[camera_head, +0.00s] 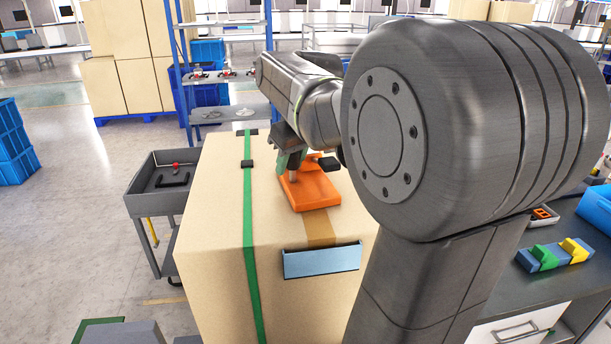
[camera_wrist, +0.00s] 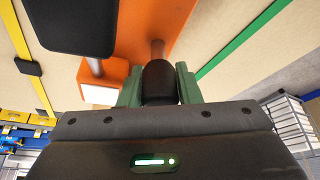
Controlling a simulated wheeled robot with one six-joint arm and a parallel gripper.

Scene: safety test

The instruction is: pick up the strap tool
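The strap tool (camera_head: 312,192) has an orange body with black parts and metal posts. It appears to rest on top of the large cardboard box (camera_head: 220,200). In the wrist view, its orange body (camera_wrist: 187,12) fills the upper middle, with a black block at the upper left. My gripper (camera_head: 288,160) is over the tool's left end in the head view. In the wrist view, the green fingers of my gripper (camera_wrist: 160,85) stand on both sides of the tool's black round handle, with no clear gap. My arm hides part of the box top.
A green strap (camera_head: 249,215) runs across the box. A blue label holder (camera_head: 321,261) is on its front. A grey cart (camera_head: 160,190) stands at left. A dark workbench (camera_head: 540,285) with coloured blocks (camera_head: 555,254) is at right. Blue shelving stands behind.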

